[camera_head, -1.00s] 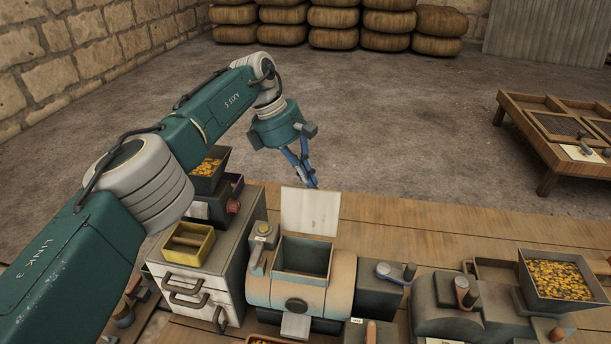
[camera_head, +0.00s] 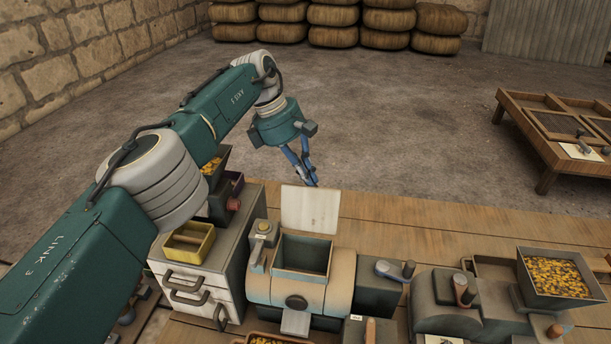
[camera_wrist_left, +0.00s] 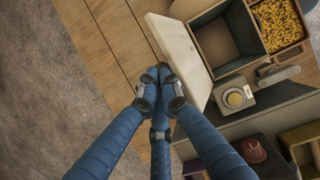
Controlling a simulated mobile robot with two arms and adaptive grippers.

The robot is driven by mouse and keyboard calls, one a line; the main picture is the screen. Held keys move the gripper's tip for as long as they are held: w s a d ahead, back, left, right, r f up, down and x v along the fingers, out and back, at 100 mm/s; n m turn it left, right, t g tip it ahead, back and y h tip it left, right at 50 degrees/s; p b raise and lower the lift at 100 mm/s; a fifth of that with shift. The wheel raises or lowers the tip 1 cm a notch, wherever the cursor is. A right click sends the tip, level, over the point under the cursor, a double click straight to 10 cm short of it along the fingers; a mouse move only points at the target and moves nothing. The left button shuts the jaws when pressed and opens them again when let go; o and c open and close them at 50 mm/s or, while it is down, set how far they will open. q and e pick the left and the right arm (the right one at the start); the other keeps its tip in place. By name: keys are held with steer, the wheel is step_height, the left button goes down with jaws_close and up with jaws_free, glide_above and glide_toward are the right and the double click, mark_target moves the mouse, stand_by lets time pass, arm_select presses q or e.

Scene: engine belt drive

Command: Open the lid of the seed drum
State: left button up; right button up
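The seed drum (camera_head: 335,297) is a beige and grey barrel with a square opening on top, in the middle front of the head view. Its pale flat lid (camera_head: 311,210) stands upright at the back edge of the opening, so the dark hollow shows. The lid (camera_wrist_left: 178,52) and the open hollow also show in the left wrist view. My left gripper (camera_head: 312,183) hangs just above and behind the lid's top edge. Its blue fingers (camera_wrist_left: 160,84) are drawn together at the tips, with nothing seen between them. I cannot tell whether they touch the lid. My right gripper is not in view.
A white drawer cabinet (camera_head: 198,281) with a yellow box (camera_head: 190,243) stands left of the drum. A hopper of yellow seeds (camera_head: 556,277) stands at the right. A low wooden table (camera_head: 548,147) is at the far right. Open floor lies behind the bench.

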mark_target(308, 190)
arm_select(q)
steer(key=shift+o, duration=1.4)
steer(key=f, duration=0.1)
steer(key=s+f, duration=0.1)
steer(key=f, duration=0.1)
steer(key=shift+s, duration=0.2)
steer(key=shift+o, duration=0.5)
steer(key=shift+d+f+g, duration=0.1)
steer(key=shift+g, duration=0.2)
steer(key=shift+w+d+f, duration=0.15)
steer(key=shift+w+f, duration=0.05)
steer(key=shift+w, duration=0.2)
steer(key=shift+w+d+f, duration=0.15)
steer(key=shift+w, duration=0.3)
steer(key=shift+s+r, duration=0.2)
steer(key=shift+r, duration=0.15)
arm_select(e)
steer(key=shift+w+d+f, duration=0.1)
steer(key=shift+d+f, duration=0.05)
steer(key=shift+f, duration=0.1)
